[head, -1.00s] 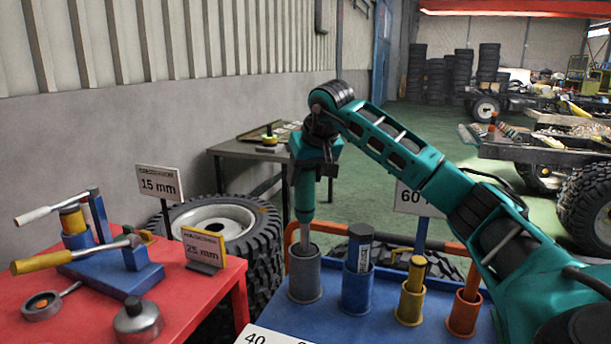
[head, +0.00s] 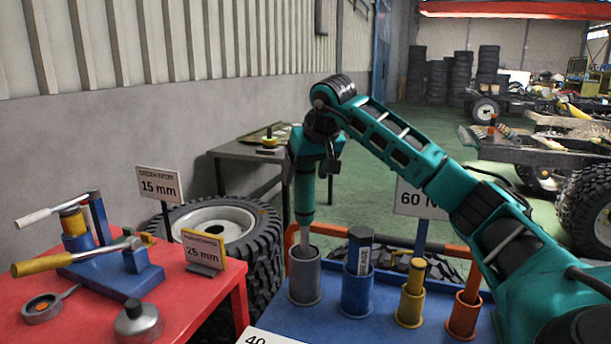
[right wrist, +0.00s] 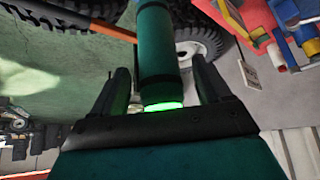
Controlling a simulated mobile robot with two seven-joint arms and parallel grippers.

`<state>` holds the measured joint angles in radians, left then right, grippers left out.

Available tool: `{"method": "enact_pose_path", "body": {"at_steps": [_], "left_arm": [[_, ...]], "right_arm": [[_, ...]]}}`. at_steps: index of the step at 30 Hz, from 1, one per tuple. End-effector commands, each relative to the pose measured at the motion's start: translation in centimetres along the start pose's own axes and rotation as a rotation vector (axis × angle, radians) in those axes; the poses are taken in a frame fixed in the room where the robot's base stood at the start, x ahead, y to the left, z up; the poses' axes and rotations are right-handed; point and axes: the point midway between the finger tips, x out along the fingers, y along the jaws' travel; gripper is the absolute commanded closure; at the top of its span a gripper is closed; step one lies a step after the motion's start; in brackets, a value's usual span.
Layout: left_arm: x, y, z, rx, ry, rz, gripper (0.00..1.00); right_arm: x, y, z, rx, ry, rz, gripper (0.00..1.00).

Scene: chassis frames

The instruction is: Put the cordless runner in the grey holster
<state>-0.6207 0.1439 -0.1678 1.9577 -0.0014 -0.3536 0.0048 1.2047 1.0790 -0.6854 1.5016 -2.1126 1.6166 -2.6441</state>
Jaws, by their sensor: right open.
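The cordless runner (head: 305,197) is a teal cylinder with a grey lower shaft. It stands upright with its lower end inside the grey holster (head: 305,278) on the blue bench. My right gripper (head: 318,165) is at the runner's upper end. In the right wrist view the runner (right wrist: 158,45) has a glowing green ring at its near end. The fingers of my right gripper (right wrist: 160,78) are open on either side of it, with a gap showing on both sides. The holster's inside is hidden. My left gripper is not in view.
On the blue bench (head: 335,325) stand a blue holster (head: 357,290) with a dark tool, a yellow holster (head: 410,304) and an orange holster (head: 464,315). Signs stand around it. A red table (head: 75,322) with tools is at left, near a large tyre (head: 262,250).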

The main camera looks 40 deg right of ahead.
Motion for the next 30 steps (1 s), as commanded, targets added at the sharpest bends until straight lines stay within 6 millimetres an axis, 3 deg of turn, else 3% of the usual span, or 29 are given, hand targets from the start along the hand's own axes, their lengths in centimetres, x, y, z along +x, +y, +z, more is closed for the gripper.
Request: {"method": "enact_pose_path", "body": {"at_steps": [9, 15, 30], "left_arm": [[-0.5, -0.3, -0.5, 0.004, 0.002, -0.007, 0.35], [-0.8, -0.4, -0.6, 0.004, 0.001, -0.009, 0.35], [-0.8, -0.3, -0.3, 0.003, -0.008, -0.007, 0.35]], "right_arm": [[-7.1, 0.1, -0.2, 0.001, 0.005, 0.001, 0.23], [-9.8, 0.0, -0.1, 0.001, 0.002, 0.000, 0.23], [-10.6, 0.0, 0.0, 0.001, 0.000, 0.001, 0.23]]}}
